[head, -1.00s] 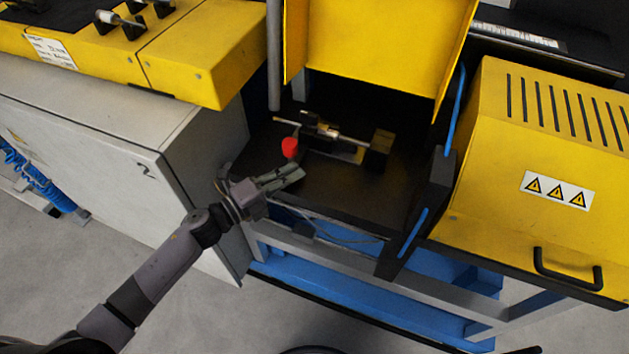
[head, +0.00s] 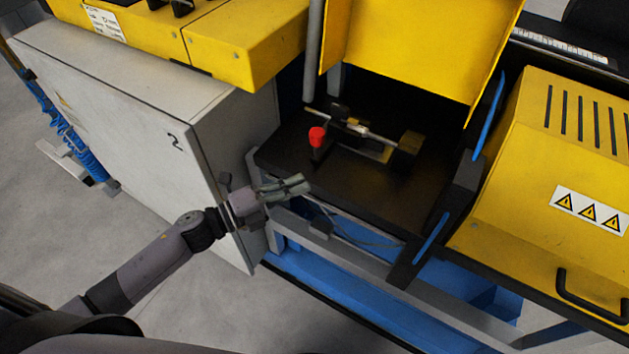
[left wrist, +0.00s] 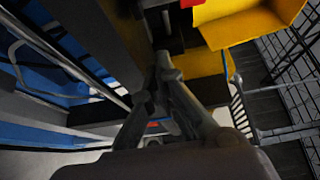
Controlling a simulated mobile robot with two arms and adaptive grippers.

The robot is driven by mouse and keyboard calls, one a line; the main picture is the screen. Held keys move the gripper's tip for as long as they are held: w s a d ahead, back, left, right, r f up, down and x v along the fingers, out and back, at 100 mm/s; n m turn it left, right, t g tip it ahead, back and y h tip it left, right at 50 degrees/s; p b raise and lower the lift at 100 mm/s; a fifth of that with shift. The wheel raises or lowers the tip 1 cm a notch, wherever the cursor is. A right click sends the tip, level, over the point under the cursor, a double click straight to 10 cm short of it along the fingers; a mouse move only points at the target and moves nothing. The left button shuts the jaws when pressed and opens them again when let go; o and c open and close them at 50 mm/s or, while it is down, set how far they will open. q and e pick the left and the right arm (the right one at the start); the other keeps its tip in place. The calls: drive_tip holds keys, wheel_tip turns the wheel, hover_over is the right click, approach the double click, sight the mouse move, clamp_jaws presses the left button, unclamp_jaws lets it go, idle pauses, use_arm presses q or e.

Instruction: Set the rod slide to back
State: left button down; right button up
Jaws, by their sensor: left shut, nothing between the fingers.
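The rod slide (head: 355,128) is a small metal rod with a dark block on it, mounted above the dark machine bed (head: 400,195). I cannot tell its exact position along its travel. A red knob (head: 317,136) on a dark post stands at the front left of the slide. My left gripper (head: 300,184) is shut and empty, at the front edge of the bed, below and left of the red knob and apart from it. Its closed fingers also show in the left wrist view (left wrist: 164,62). My right gripper is not in view.
A raised yellow guard (head: 420,45) hangs over the back of the bed. A grey cabinet (head: 120,110) stands to the left, a yellow housing (head: 560,150) with a black handle to the right. A blue-edged dark post (head: 450,215) borders the bed's right side.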

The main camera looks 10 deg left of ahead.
use_arm(q)
drive_tip(key=shift+v, duration=1.1)
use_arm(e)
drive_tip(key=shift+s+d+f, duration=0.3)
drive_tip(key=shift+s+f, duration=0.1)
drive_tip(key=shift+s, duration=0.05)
use_arm(q)
drive_tip(key=shift+s, duration=0.1)
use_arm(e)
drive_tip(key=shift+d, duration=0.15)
